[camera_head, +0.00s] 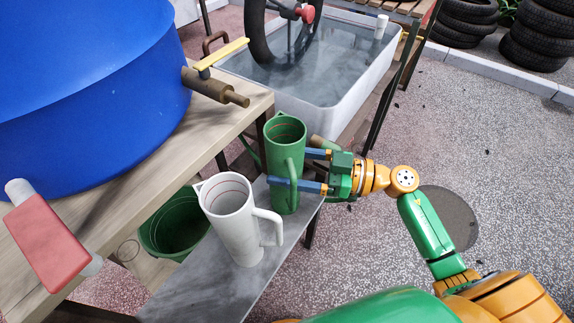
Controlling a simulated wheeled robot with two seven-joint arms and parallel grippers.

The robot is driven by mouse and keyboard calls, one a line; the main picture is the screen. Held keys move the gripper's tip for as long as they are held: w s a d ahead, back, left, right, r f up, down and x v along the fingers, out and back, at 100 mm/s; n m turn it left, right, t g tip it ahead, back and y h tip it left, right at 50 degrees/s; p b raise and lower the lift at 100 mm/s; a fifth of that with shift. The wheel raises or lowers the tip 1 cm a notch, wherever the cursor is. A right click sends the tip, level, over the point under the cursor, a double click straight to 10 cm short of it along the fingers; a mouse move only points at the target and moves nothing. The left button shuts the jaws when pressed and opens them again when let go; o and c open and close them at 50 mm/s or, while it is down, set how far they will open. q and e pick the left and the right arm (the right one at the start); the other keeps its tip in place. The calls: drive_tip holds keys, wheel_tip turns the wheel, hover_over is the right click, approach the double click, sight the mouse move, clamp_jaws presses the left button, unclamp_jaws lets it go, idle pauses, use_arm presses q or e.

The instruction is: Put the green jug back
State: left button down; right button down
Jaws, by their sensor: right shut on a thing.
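The green jug (279,176) stands upright at the far end of a narrow grey shelf (185,294). It is tall, with a handle on its near right side and red lines inside near the rim. My right gripper (305,170) reaches in from the right with its blue fingers at the jug and is shut on it. Whether the jug's base touches the shelf is hard to tell. My left gripper is not in view.
A white jug (231,222) stands on the shelf just nearer than the green one. A blue barrel (85,90) with a yellow-handled tap (215,80) sits on a wooden bench (120,165). A green bucket (170,228) is below. A water tub (325,75) stands behind.

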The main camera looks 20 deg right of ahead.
unclamp_jaws()
drive_tip(key=shift+f, duration=0.1)
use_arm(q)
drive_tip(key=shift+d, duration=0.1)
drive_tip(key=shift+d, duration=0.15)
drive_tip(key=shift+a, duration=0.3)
use_arm(e)
drive_tip(key=v, duration=1.2)
drive_tip(key=shift+r, duration=0.25)
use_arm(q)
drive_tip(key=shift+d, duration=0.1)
use_arm(e)
drive_tip(key=shift+s, duration=0.1)
